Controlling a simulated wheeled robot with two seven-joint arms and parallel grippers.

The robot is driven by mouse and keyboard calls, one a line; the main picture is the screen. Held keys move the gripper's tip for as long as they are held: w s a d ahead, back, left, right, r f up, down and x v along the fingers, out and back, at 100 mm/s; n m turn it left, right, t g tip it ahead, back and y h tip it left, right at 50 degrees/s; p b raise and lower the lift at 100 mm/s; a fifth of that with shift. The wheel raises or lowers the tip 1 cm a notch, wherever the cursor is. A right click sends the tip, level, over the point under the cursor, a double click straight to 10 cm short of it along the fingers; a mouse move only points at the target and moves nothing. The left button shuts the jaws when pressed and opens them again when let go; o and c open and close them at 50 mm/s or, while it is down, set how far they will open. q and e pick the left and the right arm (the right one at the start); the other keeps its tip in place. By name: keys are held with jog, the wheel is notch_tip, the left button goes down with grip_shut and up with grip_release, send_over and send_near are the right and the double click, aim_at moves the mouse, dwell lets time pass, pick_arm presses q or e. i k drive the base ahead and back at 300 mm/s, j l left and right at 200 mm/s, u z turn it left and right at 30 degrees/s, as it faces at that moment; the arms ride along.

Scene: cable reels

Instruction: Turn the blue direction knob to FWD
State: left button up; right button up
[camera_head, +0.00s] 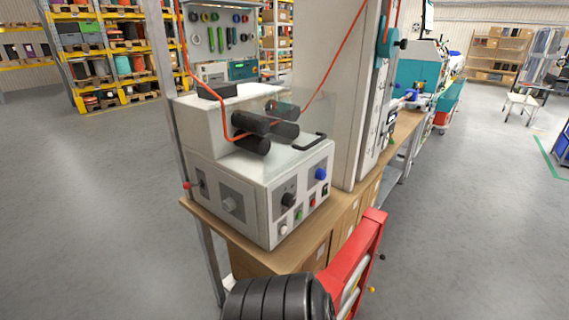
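A blue knob (320,174) sits at the upper right of the front panel of a white machine (245,165) on a wooden bench. Its pointer and the labels around it are too small to read, so I cannot tell its setting. A black knob (288,199) is to its left on the same panel. A small green button (298,215), a red button (312,201) and a white knob (283,229) sit lower on the panel. Neither of my grippers is in view.
Black rollers (270,125) carry an orange cable, with a clear cover and black handle (310,142) nearby. Grey floor (90,220) is clear at left.

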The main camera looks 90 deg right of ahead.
aim_at(321, 174)
jog(key=z, duration=2.9)
